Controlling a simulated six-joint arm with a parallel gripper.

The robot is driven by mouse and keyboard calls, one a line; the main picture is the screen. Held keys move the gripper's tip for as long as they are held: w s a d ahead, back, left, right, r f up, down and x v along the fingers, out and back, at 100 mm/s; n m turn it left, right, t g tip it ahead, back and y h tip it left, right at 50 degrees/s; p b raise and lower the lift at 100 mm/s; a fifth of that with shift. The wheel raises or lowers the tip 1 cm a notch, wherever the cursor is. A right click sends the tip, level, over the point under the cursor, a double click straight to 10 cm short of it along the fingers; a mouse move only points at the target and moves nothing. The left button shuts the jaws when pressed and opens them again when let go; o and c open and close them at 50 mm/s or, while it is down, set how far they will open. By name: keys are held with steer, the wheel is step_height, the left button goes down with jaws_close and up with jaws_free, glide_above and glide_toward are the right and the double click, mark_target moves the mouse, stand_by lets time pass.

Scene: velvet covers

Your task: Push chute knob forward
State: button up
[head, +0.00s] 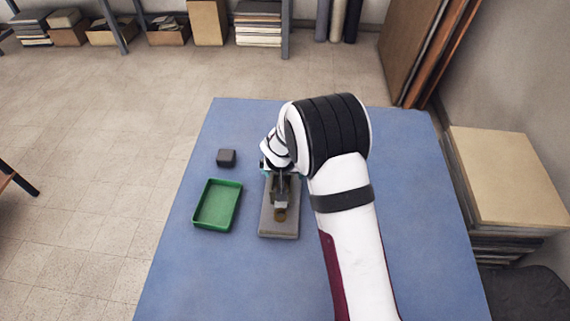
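A grey device (279,228), which I take to be the chute, stands on the blue table. It has a flat base and a raised metal part in its middle. A small brown round spot (280,215) shows near its front end; I cannot tell whether this is the knob. My gripper (280,172) is over the far end of the device, at the end of my white and black arm. The arm and wrist hide the fingertips and the device's far end. I cannot tell whether my gripper touches anything.
A green open tray (238,213) lies left of the device and looks empty. A small dark block (226,158) sits behind the tray. The blue table (200,280) is bare at the front left and right of my arm. A stack of boards (507,185) stands beyond its right edge.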

step_height(320, 180, up, 7)
steer(key=shift+r, duration=0.1)
stand_by(0.3)
steer(key=s+d+r+m+g, duration=0.1)
steer(key=s+d+r+m, duration=0.1)
steer(key=s+d+r, duration=0.55)
steer(key=s+d+r+m+g, duration=0.2)
steer(key=s+d+r, duration=0.2)
steer(key=s, duration=0.6)
steer(key=s+m+g+y, duration=0.1)
steer(key=s, duration=1.6)
steer(key=shift+s+r+m+g+y, duration=0.3)
steer(key=shift+s+r+g+y, duration=0.05)
steer(key=shift+s+g+y, duration=0.05)
